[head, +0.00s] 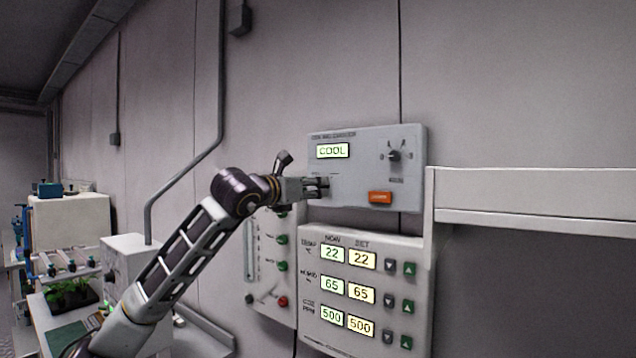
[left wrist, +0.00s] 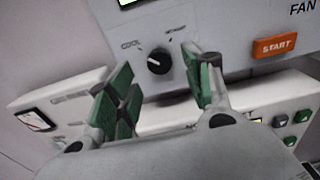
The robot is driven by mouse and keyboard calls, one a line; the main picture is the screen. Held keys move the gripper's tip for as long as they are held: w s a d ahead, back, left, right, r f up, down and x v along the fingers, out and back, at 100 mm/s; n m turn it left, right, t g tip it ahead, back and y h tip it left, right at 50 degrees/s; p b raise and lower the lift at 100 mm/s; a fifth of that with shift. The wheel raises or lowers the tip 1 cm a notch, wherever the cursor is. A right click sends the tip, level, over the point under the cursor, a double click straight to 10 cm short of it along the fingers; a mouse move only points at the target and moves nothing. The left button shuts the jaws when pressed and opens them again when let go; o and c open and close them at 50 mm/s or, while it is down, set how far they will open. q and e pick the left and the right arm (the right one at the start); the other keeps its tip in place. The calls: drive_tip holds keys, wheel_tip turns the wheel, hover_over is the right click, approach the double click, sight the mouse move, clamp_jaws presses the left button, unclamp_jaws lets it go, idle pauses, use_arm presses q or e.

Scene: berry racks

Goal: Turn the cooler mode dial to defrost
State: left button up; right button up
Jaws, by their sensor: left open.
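The cooler panel (head: 365,140) is on the wall, with its lit display (head: 333,151) reading COOL. In the left wrist view the round black mode dial (left wrist: 159,61) sits between a COOL label on its left and a second label, apparently DEFROST, on its upper right. Its exact pointer direction is too small to read surely. My left gripper (head: 322,188) is at the panel's lower left and hides this dial in the head view. In the left wrist view its green-padded fingers (left wrist: 158,68) are open, one on each side of the dial, with visible gaps. My right gripper is not in view.
Another dial (head: 395,156) and an orange START button (head: 380,197) are on the panel's right. A control box (head: 375,248) with number displays and arrow buttons is just below. A white shelf (head: 540,205) juts out at right. A gauge panel (head: 255,265) is lower left.

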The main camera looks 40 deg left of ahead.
use_arm(q)
drive_tip(key=w+p, duration=0.2)
drive_tip(key=w, duration=0.1)
drive_tip(key=shift+w+a, duration=0.2)
drive_tip(key=shift+w, duration=0.05)
idle(0.4)
drive_tip(key=shift+c, duration=0.2)
drive_tip(key=c, duration=1)
